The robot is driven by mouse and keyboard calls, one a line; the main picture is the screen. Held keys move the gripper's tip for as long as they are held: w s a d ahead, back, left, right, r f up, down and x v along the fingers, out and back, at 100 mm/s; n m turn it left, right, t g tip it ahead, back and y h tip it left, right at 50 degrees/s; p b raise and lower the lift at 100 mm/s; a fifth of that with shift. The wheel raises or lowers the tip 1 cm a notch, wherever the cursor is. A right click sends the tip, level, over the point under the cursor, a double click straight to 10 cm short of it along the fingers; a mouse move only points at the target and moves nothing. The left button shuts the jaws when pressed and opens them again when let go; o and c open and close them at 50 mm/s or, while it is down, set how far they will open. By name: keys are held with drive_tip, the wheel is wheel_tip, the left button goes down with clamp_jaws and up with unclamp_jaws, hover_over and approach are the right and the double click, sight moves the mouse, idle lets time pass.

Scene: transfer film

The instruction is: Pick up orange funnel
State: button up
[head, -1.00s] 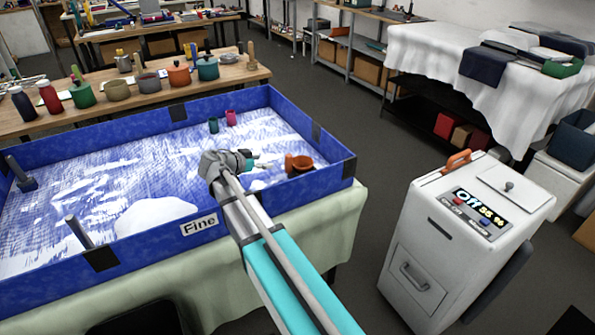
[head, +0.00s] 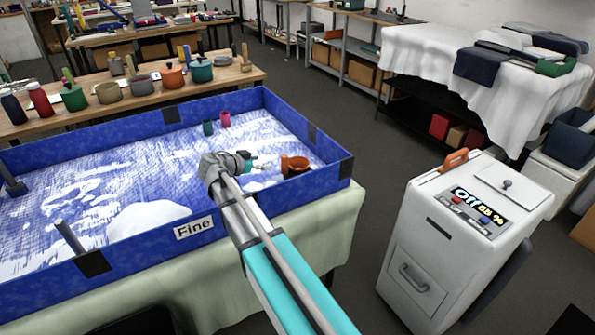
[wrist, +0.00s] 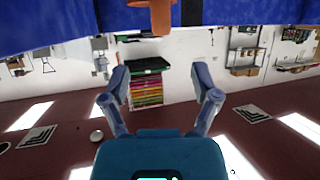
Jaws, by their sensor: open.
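The orange funnel (head: 296,165) is in the right-hand end of the blue-walled tray, near its front right corner, in the head view. In the wrist view part of the funnel (wrist: 150,17) shows at the top edge, beyond the fingertips and cut off by the frame. My gripper (head: 267,162) is over the tray, just left of the funnel in the head view. In the wrist view its two fingers (wrist: 161,78) are spread wide with nothing between them. I see no contact with the funnel.
The blue tray wall (head: 265,203) stands around the white-and-blue bed. A green cup (head: 207,127) and a pink cup (head: 225,119) stand farther back in the tray. A white cabinet (head: 420,235) stands at the right.

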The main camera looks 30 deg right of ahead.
sight(282, 159)
drive_tip(key=b+x, duration=0.2)
drive_tip(key=x, duration=0.4)
drive_tip(key=shift+w+d+f, duration=0.1)
drive_tip(key=shift+d+f, duration=0.05)
drive_tip(key=shift+d, duration=0.1)
drive_tip(key=shift+b+x, duration=1)
drive_tip(key=shift+x, duration=1.6)
clamp_jaws()
